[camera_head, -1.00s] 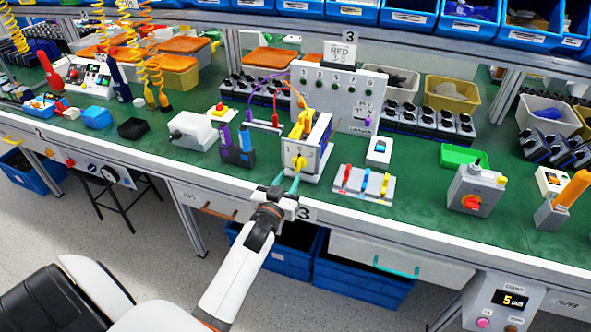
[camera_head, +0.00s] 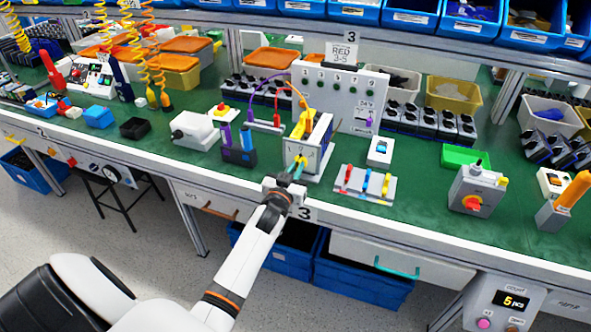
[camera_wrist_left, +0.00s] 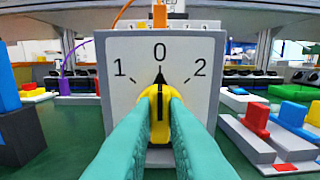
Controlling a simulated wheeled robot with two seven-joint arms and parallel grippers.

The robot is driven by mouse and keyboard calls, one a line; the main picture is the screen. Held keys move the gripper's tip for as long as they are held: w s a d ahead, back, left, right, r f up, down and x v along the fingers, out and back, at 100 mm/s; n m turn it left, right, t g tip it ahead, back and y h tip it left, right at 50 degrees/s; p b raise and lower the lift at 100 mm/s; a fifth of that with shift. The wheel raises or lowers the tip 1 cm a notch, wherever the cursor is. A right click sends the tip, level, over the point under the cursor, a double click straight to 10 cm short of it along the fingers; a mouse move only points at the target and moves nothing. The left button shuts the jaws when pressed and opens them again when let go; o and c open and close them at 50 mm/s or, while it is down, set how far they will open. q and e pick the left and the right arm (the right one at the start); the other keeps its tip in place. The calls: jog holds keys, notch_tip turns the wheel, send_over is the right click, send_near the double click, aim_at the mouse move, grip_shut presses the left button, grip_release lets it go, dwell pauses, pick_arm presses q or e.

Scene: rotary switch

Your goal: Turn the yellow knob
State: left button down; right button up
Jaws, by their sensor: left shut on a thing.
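The yellow knob (camera_wrist_left: 158,112) sits on the light front plate (camera_wrist_left: 121,93) of a box marked 1, 0 and 2, shown close up in the left wrist view. Its black pointer is at 0. In the head view the box (camera_head: 307,150) stands near the bench's front edge. My left gripper (camera_head: 297,172) reaches it from the front. In the left wrist view its two teal fingers (camera_wrist_left: 160,118) are shut on the yellow knob, one on each side. The fingers cover part of the knob. My right gripper does not show.
Left of the box stands a dark holder with purple and blue tools (camera_head: 238,147). To its right are a grey tray with coloured pieces (camera_head: 366,184) and a small white device (camera_head: 380,151). A grey box with a red knob (camera_head: 474,190) stands further right.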

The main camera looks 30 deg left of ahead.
pick_arm(q)
jog(key=shift+n, duration=0.4)
jog(key=shift+r+p, duration=0.1)
jog(key=shift+p, duration=0.3)
jog(key=n+p, duration=0.1)
jog(key=n, duration=0.2)
jog(key=shift+n, duration=0.3)
jog(key=n+p, duration=0.1)
jog(key=n, duration=0.2)
jog(key=shift+a, duration=0.15)
jog(key=shift+n, duration=0.7)
jog(key=c, duration=1.4)
grip_release()
jog(key=shift+c, duration=0.2)
